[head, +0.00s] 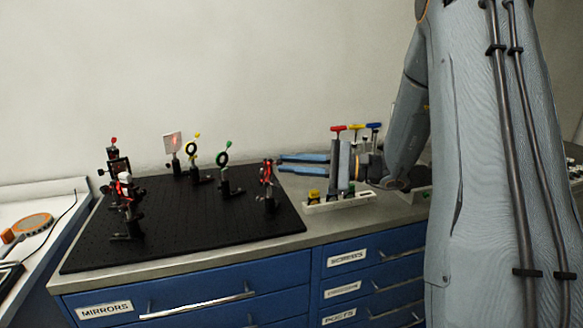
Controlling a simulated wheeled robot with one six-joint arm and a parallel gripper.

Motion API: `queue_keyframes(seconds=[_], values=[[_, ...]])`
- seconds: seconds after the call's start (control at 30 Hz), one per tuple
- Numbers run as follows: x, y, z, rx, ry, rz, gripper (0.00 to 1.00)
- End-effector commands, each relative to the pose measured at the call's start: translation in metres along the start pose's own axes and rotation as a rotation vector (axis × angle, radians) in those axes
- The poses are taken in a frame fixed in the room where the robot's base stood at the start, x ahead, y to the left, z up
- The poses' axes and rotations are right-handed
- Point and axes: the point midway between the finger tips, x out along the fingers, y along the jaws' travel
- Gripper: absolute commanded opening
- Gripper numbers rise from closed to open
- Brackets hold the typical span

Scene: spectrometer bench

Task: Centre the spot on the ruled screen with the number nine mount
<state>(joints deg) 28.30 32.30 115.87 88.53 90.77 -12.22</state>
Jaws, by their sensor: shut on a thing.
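The small pale screen (172,143) stands at the back of the black breadboard, with a faint reddish spot on it. Its ruling is too small to make out. A black mount with red parts (268,174) stands upright near the breadboard's right edge. My gripper (280,164) reaches in from the right, its two blue fingers level. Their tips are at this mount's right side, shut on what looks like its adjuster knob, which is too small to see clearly. Another mount with red parts (125,190) stands at the left. No mount number is readable.
A yellow-topped ring holder (193,157) and a green-topped one (222,160) stand on the black breadboard (180,240) between screen and right mount. A white rack (340,203) and red, yellow and blue-handled tools (355,127) are near my gripper. The breadboard's front is clear.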

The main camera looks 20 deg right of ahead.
Motion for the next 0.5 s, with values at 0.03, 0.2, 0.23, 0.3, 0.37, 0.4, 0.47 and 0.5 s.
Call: queue_keyframes(seconds=[0.03,0.2,0.23,0.3,0.37,0.4,0.47,0.5], values=[[0.0001,-0.0007,0.0005,-0.003,-0.001,-0.001,0.00],[0.0001,-0.0008,0.0008,-0.005,-0.001,-0.001,0.00],[0.0001,-0.0008,0.0008,-0.004,-0.001,-0.001,0.00],[0.0001,-0.0009,0.0008,-0.004,-0.001,-0.001,0.00],[0.0001,-0.0009,0.0008,-0.004,-0.001,-0.001,0.00],[0.0001,-0.0009,0.0008,-0.004,-0.001,-0.001,0.20],[0.0001,-0.0008,0.0007,-0.004,-0.001,-0.001,0.30],[0.0001,-0.0008,0.0006,-0.004,-0.001,-0.001,0.32]])
